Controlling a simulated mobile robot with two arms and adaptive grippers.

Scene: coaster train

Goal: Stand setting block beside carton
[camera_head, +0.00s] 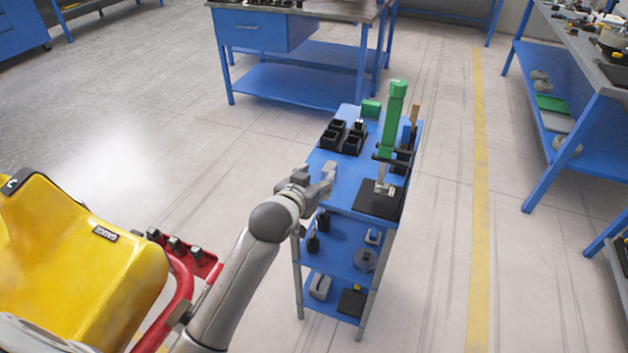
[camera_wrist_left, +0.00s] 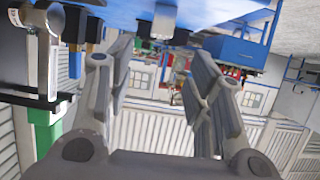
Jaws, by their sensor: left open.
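My left gripper (camera_head: 318,180) is open and empty at the left edge of the blue cart's top (camera_head: 333,182). In the left wrist view its two fingers (camera_wrist_left: 160,95) are spread with nothing between them. I cannot pick out the setting block or carton with certainty. A small green block (camera_head: 371,109) stands at the far end of the cart top. My right gripper is not in view.
Black bins (camera_head: 342,137) sit on the cart's far left part. A black rack (camera_head: 403,160) stands along its right edge. The cart's lower shelves hold small parts. Open floor surrounds the cart.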

